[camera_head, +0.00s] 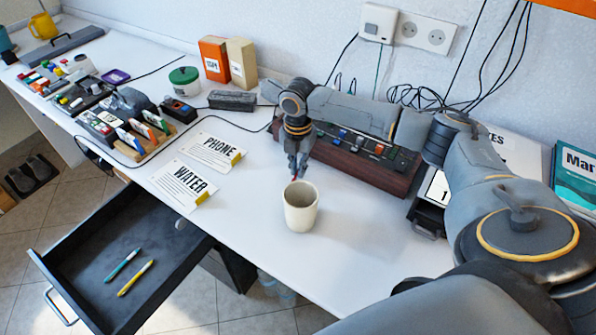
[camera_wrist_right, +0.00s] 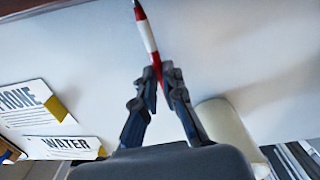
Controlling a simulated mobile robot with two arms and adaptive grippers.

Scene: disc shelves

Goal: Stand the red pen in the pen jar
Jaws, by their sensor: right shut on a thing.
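My right gripper (camera_head: 296,172) points down just behind the pen jar, a cream cup (camera_head: 301,210) standing upright on the white desk. In the right wrist view my right gripper (camera_wrist_right: 160,80) is shut on the red pen (camera_wrist_right: 148,36), which has a red and white barrel. The pen sticks out past the fingertips. In the head view only a small red bit of the pen shows at the fingertips, near the jar's far rim. The jar (camera_wrist_right: 225,125) also shows beside the gripper in the right wrist view. I cannot tell whether the pen tip is over the jar's opening. My left gripper is not in view.
An open dark drawer (camera_head: 80,255) at the lower left holds a teal pen (camera_head: 123,265) and a yellow pen (camera_head: 135,278). Desk in front is clear.

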